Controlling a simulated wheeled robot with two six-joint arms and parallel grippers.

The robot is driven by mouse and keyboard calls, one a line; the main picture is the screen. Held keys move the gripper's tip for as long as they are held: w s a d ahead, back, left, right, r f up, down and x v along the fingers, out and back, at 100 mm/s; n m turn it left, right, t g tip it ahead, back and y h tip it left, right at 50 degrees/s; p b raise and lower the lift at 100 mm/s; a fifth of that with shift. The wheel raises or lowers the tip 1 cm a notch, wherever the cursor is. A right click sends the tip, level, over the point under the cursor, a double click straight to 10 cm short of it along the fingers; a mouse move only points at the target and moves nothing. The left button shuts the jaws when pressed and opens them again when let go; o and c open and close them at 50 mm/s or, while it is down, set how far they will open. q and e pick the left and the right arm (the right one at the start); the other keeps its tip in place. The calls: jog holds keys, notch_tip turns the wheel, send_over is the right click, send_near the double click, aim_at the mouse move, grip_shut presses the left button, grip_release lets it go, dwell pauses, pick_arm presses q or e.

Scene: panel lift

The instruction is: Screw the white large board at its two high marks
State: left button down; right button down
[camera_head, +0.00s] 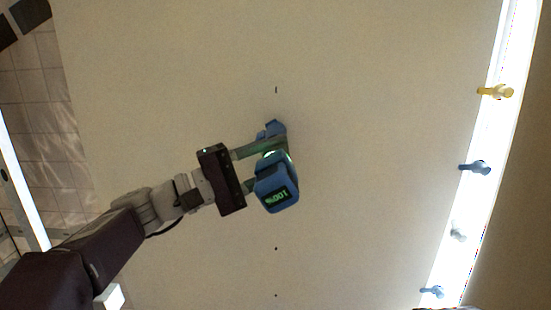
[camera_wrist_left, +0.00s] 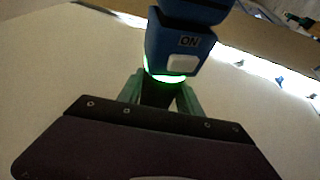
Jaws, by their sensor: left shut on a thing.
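The white large board (camera_head: 380,130) fills most of the head view and also shows in the left wrist view (camera_wrist_left: 60,70). Small dark marks sit on it in a line: one above my gripper (camera_head: 276,90) and two below, at the middle (camera_head: 276,248) and near the bottom edge (camera_head: 276,295). My left gripper (camera_head: 268,149) is shut on a blue screwdriver (camera_head: 277,190), whose display reads 100%. In the left wrist view the blue screwdriver (camera_wrist_left: 180,45) shows an "ON" label and a green glow. Whether its tip touches the board cannot be told. My right gripper is not in view.
A bright strip (camera_head: 480,165) runs along the right side, with a yellow peg-like piece (camera_head: 496,91), a dark blue one (camera_head: 475,167), a grey one (camera_head: 458,235) and a blue one (camera_head: 432,292). A tiled surface (camera_head: 45,110) shows at the left beyond the board's edge.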

pick_arm(q)
jog(key=shift+w+r, duration=0.25)
jog(key=shift+w, duration=0.1)
dwell(1.7)
dwell(1.0)
jog(key=shift+s+f+b, duration=0.3)
jog(key=shift+s+b, duration=0.35)
jog(key=shift+b, duration=0.25)
jog(key=shift+s+b, duration=0.4)
jog(key=shift+s, duration=0.15)
jog(key=shift+s+r+b, duration=0.15)
jog(key=shift+s+b, duration=0.3)
jog(key=shift+s, duration=0.45)
jog(key=shift+w, duration=0.1)
